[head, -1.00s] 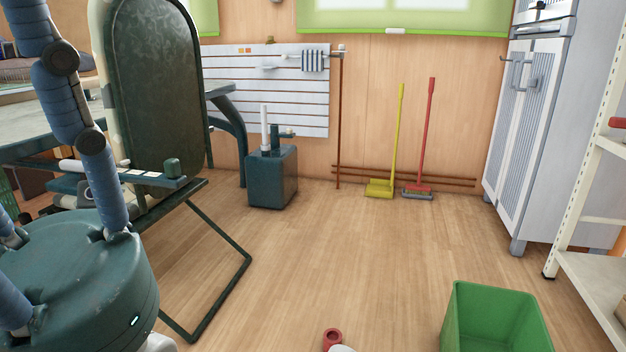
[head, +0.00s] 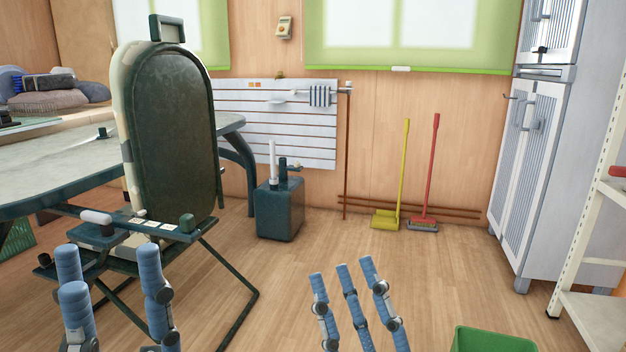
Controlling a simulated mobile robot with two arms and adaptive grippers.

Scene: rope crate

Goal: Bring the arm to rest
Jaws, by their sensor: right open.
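My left gripper (head: 110,272) is at the bottom left of the head view. Its blue segmented fingers point up and stand in two groups with a clear gap between them; it is open, with nothing seen between them. My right gripper (head: 343,274) is at the bottom centre, open and empty, its blue fingers spread side by side and pointing up. The palms of both grippers are mostly cut off by the lower edge.
A dark green folding chair (head: 172,135) stands at the left by a table (head: 60,165). A dark green canister (head: 279,210), a yellow broom (head: 404,170) and a red broom (head: 430,170) stand by the wall. A cabinet (head: 530,170) and white shelf (head: 585,230) are at the right. The middle floor is clear.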

